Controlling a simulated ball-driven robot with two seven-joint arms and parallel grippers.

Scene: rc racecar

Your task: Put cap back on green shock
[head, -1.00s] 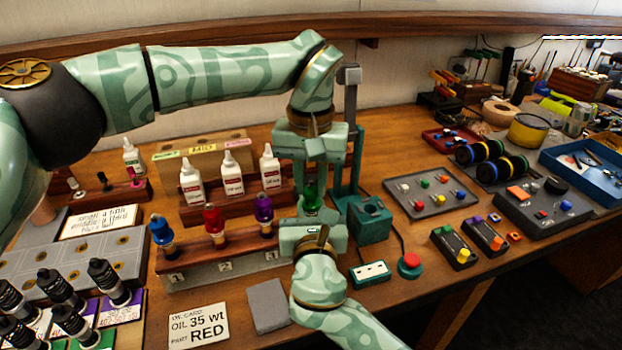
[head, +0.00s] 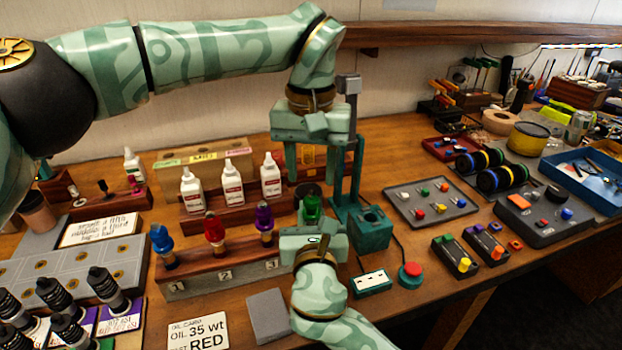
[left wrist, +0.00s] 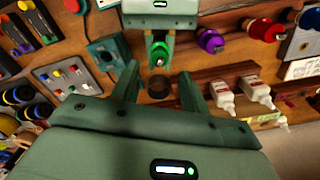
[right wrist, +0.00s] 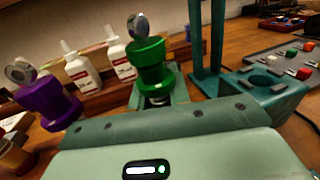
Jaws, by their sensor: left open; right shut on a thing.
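The green shock (head: 312,208) is upright at the right end of the row, with a silver eyelet on top in the right wrist view (right wrist: 150,62). My right gripper (head: 312,232) is shut on it below the green part; the grip is partly hidden. My left gripper (head: 322,180) is open and empty above and behind it, fingers pointing down. A dark cylindrical piece (left wrist: 159,88) shows between and beyond the left fingertips in the left wrist view. I cannot tell whether it is the cap. The join below the green part is hidden in the head view.
A wooden rack (head: 222,272) holds blue (head: 162,240), red (head: 214,229) and purple (head: 264,217) shocks. White bottles (head: 232,185) stand behind. A teal stand (head: 370,228) is close on the right. A grey block (head: 269,314) lies in front.

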